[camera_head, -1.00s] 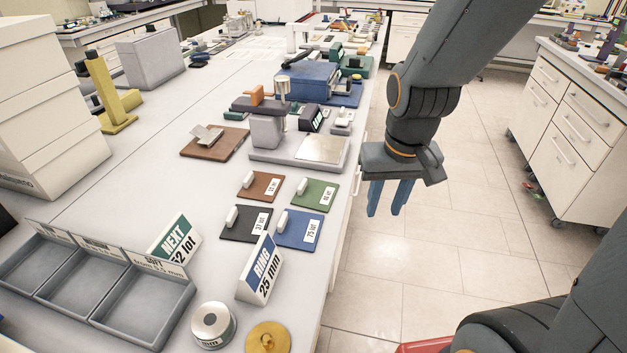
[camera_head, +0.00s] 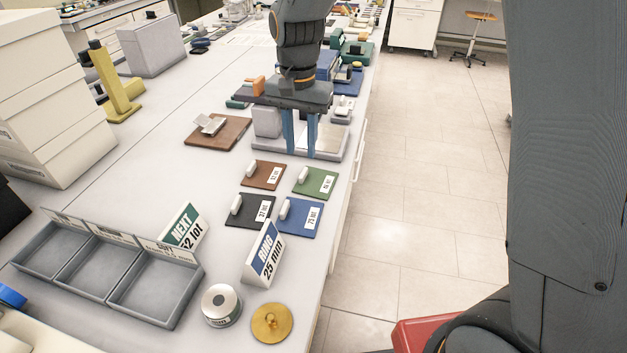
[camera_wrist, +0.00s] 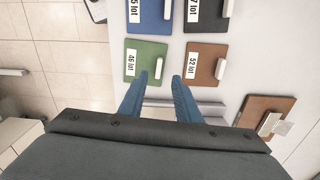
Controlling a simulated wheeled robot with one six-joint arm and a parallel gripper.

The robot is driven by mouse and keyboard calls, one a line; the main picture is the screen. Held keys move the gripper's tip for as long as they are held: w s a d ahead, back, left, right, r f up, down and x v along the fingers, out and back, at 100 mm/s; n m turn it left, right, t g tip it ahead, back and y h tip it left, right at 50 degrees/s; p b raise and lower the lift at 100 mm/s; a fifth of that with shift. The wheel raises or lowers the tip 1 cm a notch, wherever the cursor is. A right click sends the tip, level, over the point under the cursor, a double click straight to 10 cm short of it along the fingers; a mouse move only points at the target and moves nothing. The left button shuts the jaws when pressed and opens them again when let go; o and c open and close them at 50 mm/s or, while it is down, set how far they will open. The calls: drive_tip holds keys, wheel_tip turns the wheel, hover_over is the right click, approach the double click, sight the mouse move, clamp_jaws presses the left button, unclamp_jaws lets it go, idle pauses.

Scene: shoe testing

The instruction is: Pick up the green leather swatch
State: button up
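The green leather swatch (camera_head: 315,183) lies flat on the bench, at the back right of a group of swatches. It has a white label and a pale upright tab (camera_head: 302,176). In the wrist view the green swatch (camera_wrist: 146,62) is left of centre, with its tab (camera_wrist: 159,67) close to the left fingertip. My gripper (camera_head: 301,156) is open and empty, blue fingers pointing down. In the head view it is above the bench, behind the swatches. In the wrist view the gripper (camera_wrist: 160,79) lies between the green and brown swatches. Its exact height is unclear.
A brown swatch (camera_head: 262,175), a black swatch (camera_head: 249,213) and a blue swatch (camera_head: 300,219) lie beside the green one. A grey device (camera_head: 334,138) is behind the swatches. The bench's right edge is close.

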sight(302, 174)
drive_tip(key=shift+s+f+p, duration=0.2)
drive_tip(key=shift+f+p, duration=1.2)
drive_tip(key=shift+f, duration=2.4)
clamp_jaws()
